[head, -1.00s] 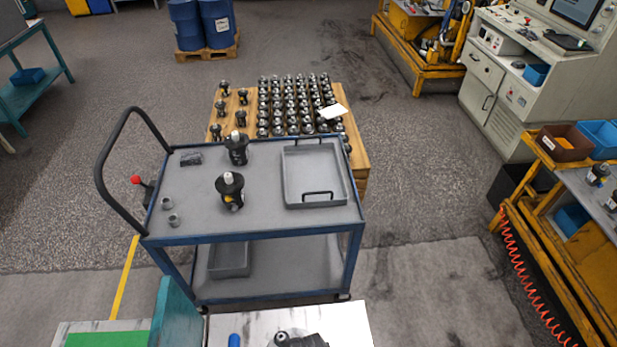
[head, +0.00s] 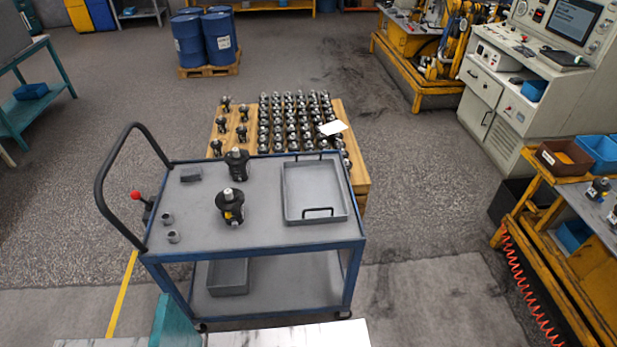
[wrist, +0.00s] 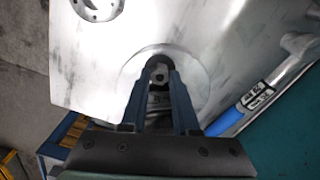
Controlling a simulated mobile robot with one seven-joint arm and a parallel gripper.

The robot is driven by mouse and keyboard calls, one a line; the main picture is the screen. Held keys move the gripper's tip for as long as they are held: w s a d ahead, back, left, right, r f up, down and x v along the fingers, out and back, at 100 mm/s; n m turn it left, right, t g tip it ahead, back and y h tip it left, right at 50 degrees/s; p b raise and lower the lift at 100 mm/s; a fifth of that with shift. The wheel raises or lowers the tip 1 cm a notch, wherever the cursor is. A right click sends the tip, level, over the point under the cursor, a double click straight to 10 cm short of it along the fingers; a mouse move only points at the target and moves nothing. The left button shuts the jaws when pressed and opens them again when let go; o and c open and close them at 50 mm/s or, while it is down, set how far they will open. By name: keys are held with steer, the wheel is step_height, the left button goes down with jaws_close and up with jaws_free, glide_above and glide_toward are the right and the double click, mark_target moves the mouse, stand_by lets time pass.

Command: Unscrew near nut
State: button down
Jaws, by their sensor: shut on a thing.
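In the wrist view my gripper (wrist: 160,68) has its two blue fingers closed on a small dark nut-like part, mostly hidden between the fingertips. A dark round end with a pale centre (wrist: 159,74) shows between them. It sits over a round raised disc (wrist: 194,75) on a bright metal plate (wrist: 230,25). I cannot tell whether this is the near nut, or whether it is still threaded. My gripper is not visible in the head view.
A wooden pallet with many motors stands behind.

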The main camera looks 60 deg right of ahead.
steer(key=shift+n, duration=1.4)
steer(key=shift+n, duration=0.5)
step_height(320, 180, up, 4)
steer(key=p, duration=0.3)
steer(key=shift+r+p, duration=0.1)
steer(key=shift+p, duration=0.2)
